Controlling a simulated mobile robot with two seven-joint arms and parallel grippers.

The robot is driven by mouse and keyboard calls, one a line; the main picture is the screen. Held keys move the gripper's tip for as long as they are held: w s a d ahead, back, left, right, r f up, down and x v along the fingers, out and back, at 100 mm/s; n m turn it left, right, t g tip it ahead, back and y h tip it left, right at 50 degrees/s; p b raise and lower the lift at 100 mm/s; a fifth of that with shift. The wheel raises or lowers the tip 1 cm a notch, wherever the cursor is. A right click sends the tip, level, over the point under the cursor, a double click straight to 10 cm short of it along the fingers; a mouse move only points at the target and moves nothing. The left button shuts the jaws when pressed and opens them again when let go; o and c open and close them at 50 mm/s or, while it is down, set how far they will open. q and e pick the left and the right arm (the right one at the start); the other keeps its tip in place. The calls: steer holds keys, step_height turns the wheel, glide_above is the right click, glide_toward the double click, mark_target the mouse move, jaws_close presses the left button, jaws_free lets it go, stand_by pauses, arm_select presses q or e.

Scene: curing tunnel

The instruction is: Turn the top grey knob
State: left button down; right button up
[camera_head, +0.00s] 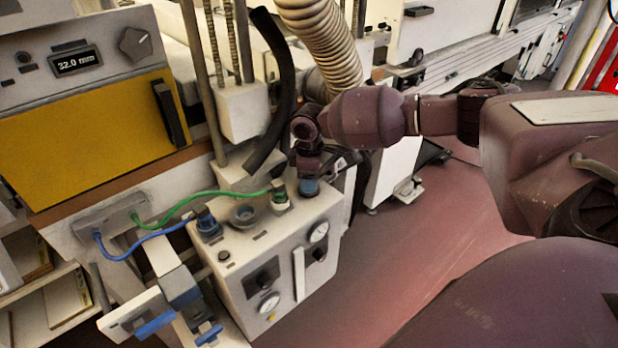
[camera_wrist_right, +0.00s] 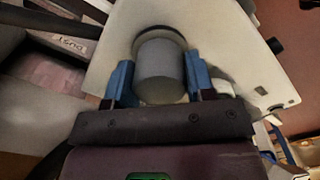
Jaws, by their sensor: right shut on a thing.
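The grey knob (camera_wrist_right: 160,72) is a short cylinder standing on the white top face of the box (camera_wrist_right: 105,62) in the right wrist view. My right gripper (camera_wrist_right: 160,84) has its blue fingertips on both sides of the knob and is shut on it. In the head view my right gripper (camera_head: 309,184) reaches down to the far right corner of the white box (camera_head: 236,246), and it hides the knob there. My left gripper is not in view.
On the box top are a dark grey round fitting (camera_head: 243,214), a blue hose connector (camera_head: 208,224) and a green hose connector (camera_head: 279,197). A black hose (camera_head: 277,95) hangs close to my right gripper. Open red floor (camera_head: 440,230) lies right of the box.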

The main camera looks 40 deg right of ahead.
steer(key=shift+r+m+p, duration=0.3)
steer(key=shift+m+p, duration=0.3)
steer(key=shift+p, duration=0.3)
steer(key=shift+f+m+p, duration=0.1)
steer(key=shift+m+p, duration=0.3)
steer(key=shift+p, duration=0.05)
steer(key=shift+f, duration=0.2)
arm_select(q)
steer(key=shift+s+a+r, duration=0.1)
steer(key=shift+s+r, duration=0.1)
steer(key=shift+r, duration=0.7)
arm_select(e)
steer(key=o, duration=0.9)
step_height(320, 180, up, 6)
steer(key=shift+r+p, duration=0.25)
steer(key=shift+p, duration=0.3)
steer(key=shift+r, duration=0.5)
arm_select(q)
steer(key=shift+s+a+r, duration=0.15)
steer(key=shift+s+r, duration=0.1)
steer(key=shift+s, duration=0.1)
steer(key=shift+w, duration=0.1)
